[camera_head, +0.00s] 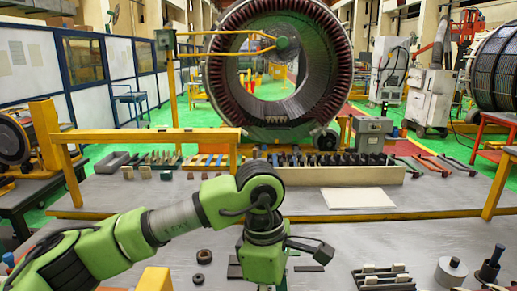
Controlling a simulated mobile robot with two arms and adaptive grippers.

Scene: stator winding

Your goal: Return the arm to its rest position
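My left arm (165,218), green with a grey section, comes in from the lower left. It bends at an elbow-like joint (262,186) near the middle of the picture, and its wrist (262,258) points down over the front of the grey workbench (330,226). A small dark bracket sticks out to the right of the wrist. The fingers of my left gripper are below the bottom edge of the picture. My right arm and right gripper do not show.
A large stator ring (222,82) stands behind the bench. A tool rack (330,173), a pale flat sheet (358,198) and a yellow frame (145,136) are on the bench. Dark rings (204,257), a slotted block (384,278) and a metal cylinder (451,270) lie near the front.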

